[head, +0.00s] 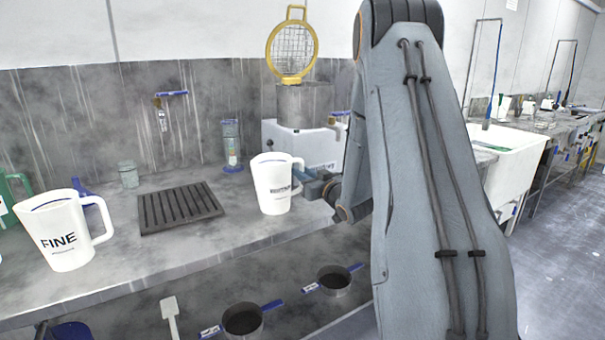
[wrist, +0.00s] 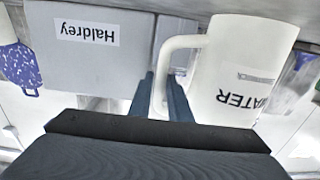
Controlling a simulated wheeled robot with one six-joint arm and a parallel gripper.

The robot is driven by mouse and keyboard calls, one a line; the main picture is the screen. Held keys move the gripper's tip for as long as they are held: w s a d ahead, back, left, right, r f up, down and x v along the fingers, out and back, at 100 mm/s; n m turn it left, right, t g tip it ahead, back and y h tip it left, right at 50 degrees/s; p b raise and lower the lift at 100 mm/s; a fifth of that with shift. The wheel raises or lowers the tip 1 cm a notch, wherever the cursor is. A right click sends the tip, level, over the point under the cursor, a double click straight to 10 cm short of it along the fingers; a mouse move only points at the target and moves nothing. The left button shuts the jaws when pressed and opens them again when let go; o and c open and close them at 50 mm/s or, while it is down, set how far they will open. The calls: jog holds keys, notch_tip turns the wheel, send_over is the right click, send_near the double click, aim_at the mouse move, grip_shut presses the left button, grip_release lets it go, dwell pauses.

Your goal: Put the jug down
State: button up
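The white jug (head: 271,186) with dark lettering is upright at the bench's front part, right of a dark slotted mat. In the wrist view its lettering reads WATER on the jug (wrist: 235,75), upside down. My gripper (head: 318,188) is at the jug's right side, on its handle. In the wrist view the two fingers of my gripper (wrist: 161,98) lie on either side of the handle, close against it. I cannot tell whether the jug's base touches the bench (head: 120,265) or hangs just above it.
A white jug marked FINE (head: 65,232) stands at the left. The slotted mat (head: 180,207) lies between the jugs. A pale machine (head: 300,148) and a yellow-framed mesh (head: 292,50) stand behind. Dark-filled pans (head: 242,320) are below the bench edge. A white sink (head: 512,165) is at right.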

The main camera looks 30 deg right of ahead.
jog(key=shift+o, duration=1.3)
jog(key=shift+r, duration=0.15)
jog(key=s+b, duration=0.1)
jog(key=s, duration=1.1)
jog(key=shift+d, duration=0.2)
